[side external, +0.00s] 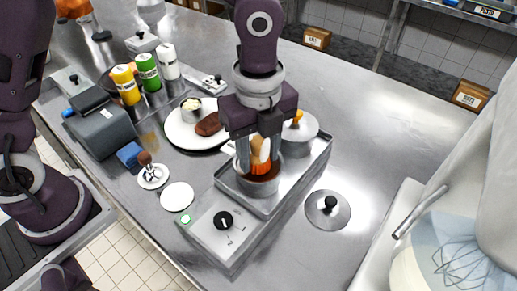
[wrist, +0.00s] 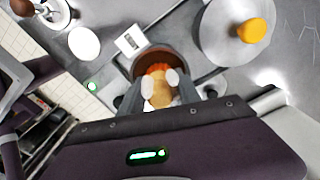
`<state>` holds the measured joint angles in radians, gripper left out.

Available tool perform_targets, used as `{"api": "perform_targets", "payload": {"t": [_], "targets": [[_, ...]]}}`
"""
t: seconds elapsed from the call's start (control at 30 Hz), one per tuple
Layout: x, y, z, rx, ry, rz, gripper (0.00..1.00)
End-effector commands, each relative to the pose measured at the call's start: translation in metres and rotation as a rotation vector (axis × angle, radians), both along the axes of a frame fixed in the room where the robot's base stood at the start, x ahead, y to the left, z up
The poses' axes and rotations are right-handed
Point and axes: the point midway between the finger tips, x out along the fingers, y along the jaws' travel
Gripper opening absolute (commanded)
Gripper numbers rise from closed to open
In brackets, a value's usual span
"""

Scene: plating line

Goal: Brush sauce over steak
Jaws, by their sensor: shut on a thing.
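My gripper (side external: 259,160) is shut on a basting brush with a wooden handle and orange bristles (side external: 261,168). The brush points down, its bristles at the mouth of a small pot (side external: 259,187) on the warmer. In the wrist view the brush handle (wrist: 158,92) sits between the fingers, and the bristles lie over the dark inside of the pot (wrist: 139,65). Whether they touch sauce cannot be told. The brown steak (side external: 208,124) lies on a white plate (side external: 183,141), left of and behind the gripper, beside a small cup of pale food (side external: 191,104).
A lidded pot (side external: 306,127) stands close right of the gripper on the warmer (side external: 222,230). A loose lid (side external: 327,209) lies at right. Yellow, green and white bottles (side external: 148,72) stand behind the plate. A white disc (side external: 177,196) lies at front left. The counter's right side is mostly clear.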

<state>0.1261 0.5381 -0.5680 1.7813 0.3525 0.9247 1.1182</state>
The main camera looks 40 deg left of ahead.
Motion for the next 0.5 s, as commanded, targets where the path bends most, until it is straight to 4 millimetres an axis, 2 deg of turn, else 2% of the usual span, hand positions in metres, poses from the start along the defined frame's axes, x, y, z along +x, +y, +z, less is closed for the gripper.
{"api": "perform_targets", "payload": {"t": [0.5], "targets": [[0.0002,-0.0001,-0.0037,0.000,-0.001,0.000,0.07]]}}
